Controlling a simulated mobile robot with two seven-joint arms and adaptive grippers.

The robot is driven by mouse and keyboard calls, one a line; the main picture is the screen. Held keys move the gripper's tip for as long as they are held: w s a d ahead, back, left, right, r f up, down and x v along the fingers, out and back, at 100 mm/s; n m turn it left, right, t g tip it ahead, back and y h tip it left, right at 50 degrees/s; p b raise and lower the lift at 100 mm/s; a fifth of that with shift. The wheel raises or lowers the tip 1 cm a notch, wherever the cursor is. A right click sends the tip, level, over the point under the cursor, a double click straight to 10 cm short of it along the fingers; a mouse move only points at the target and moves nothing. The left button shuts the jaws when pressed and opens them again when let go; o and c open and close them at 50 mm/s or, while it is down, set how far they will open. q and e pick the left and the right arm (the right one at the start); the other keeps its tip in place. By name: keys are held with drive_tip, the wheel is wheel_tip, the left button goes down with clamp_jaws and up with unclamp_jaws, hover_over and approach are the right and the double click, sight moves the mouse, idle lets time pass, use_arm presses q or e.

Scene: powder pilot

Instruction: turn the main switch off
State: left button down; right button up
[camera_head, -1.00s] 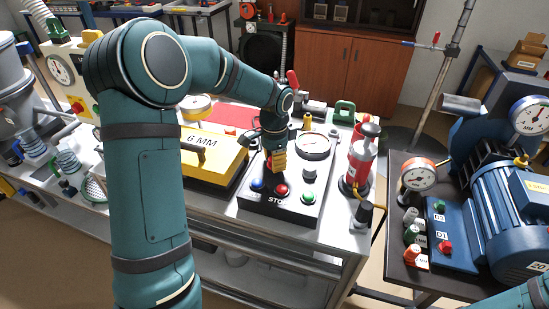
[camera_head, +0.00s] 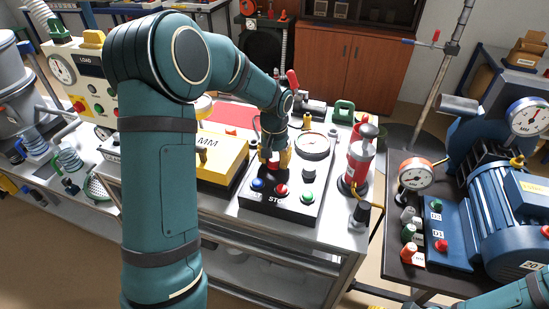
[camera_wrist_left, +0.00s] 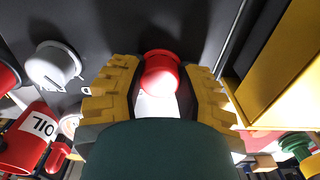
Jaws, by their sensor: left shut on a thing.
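A small yellow tip at the bottom edge appears to be my right gripper (camera_head: 403,305), mostly cut off.
A yellow case (camera_head: 222,160) stands close left of the box. A dial gauge (camera_head: 313,145) sits on the box's back right. A red cylinder (camera_head: 360,160) stands right of it. A blue motor (camera_head: 505,205) stands on the right-hand table.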

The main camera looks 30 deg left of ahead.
sight(275, 158)
use_arm(q)
drive_tip(key=shift+n, duration=0.6)
drive_tip(key=c, duration=0.6)
unclamp_jaws()
drive_tip(key=shift+o, duration=0.2)
wheel_tip(275, 158, up, 12)
